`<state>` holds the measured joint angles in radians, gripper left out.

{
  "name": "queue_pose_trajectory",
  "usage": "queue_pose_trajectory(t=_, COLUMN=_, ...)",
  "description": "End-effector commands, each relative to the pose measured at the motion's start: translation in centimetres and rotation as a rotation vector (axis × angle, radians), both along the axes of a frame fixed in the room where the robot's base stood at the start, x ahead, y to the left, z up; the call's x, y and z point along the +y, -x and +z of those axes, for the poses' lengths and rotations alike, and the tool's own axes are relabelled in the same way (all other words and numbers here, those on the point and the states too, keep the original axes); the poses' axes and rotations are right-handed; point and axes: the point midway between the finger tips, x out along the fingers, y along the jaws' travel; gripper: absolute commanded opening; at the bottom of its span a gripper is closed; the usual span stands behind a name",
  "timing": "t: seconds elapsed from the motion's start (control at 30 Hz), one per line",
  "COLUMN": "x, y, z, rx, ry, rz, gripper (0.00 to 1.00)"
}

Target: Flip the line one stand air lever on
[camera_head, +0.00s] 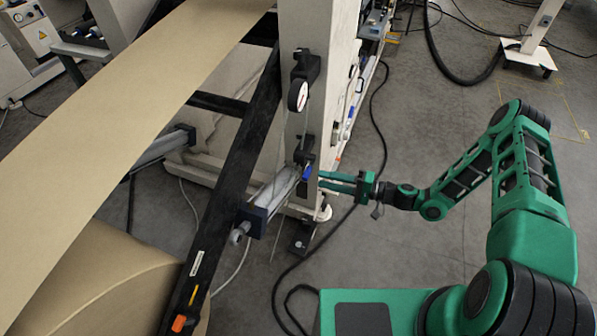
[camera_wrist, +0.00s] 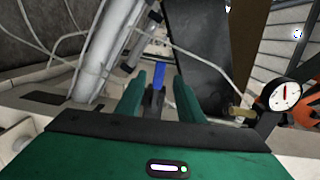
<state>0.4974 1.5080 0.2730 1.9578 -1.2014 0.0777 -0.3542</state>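A small blue lever (camera_head: 307,172) sits on a dark fitting low on the side of the pale machine stand (camera_head: 312,60). The blue lever also shows in the wrist view (camera_wrist: 159,74), ahead of my gripper and lined up between its two green fingers. My gripper (camera_head: 322,181) is open beside the stand, at about the lever's height. In the wrist view my gripper (camera_wrist: 161,82) shows a gap on each side of the lever, and neither finger visibly touches it. Part of the dark fitting (camera_wrist: 153,101) shows between the fingers.
A round white gauge (camera_head: 297,94) is mounted higher on the stand and shows at right in the wrist view (camera_wrist: 284,96). A grey cylinder (camera_head: 272,192) and a dark sloping arm (camera_head: 232,170) lie left of the lever. Kraft web (camera_head: 120,110) is further left. Black cables cross the floor.

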Motion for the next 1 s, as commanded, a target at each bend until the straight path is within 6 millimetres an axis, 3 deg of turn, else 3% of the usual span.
queue_pose_trajectory(t=0.33, x=1.4, y=-0.8, z=-0.6, rx=0.006, ry=-0.066, rz=-0.06, gripper=0.34)
queue_pose_trajectory(t=0.8, x=8.6, y=-3.4, z=-0.6, rx=0.005, ry=-0.065, rz=-0.057, gripper=0.34)
queue_pose_trajectory(t=1.0, x=10.2, y=-4.0, z=-0.6, rx=0.007, ry=-0.064, rz=-0.059, gripper=0.34)
